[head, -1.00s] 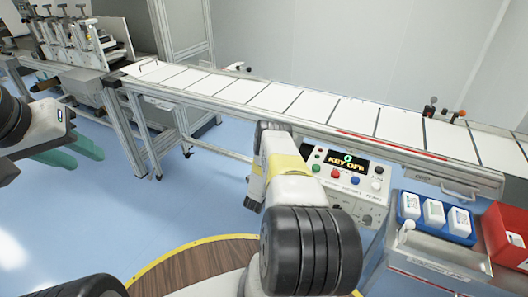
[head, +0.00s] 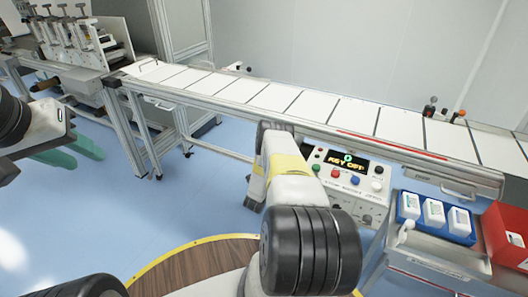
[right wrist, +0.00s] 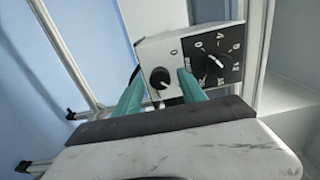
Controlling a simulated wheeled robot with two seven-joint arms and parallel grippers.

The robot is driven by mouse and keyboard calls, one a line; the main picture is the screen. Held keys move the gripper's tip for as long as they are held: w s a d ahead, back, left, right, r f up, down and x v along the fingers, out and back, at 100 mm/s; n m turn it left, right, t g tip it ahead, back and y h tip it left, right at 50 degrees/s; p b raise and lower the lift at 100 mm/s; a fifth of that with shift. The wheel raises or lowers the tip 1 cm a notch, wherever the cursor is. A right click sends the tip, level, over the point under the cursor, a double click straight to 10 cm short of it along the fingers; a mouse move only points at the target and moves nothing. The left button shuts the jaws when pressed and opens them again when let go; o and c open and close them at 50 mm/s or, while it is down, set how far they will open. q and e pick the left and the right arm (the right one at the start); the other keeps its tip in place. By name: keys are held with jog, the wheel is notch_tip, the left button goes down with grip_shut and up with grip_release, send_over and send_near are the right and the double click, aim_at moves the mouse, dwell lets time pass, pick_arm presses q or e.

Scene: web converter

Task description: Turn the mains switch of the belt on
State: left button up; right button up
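The belt's control box (head: 345,185) hangs under the conveyor and its display (head: 347,162) reads "KEY OFF". In the right wrist view its side face shows a small black knob (right wrist: 160,77) with a white mark, and a larger black dial (right wrist: 217,62) with white markings. My right gripper (right wrist: 159,72) has its teal fingers either side of the small knob, with gaps visible; whether the tips reach it in depth I cannot tell. In the head view my right arm hides this gripper. My left gripper (head: 72,152) is open and empty at the left, above the floor.
The conveyor belt (head: 270,97) with white panels runs across behind the box. A blue bin (head: 408,213) with white bottles and a red bin (head: 508,232) stand on a cart at the right. Blue floor (head: 190,205) is free at the left.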

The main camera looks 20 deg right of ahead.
jog(key=v, duration=0.8)
dwell(0.4)
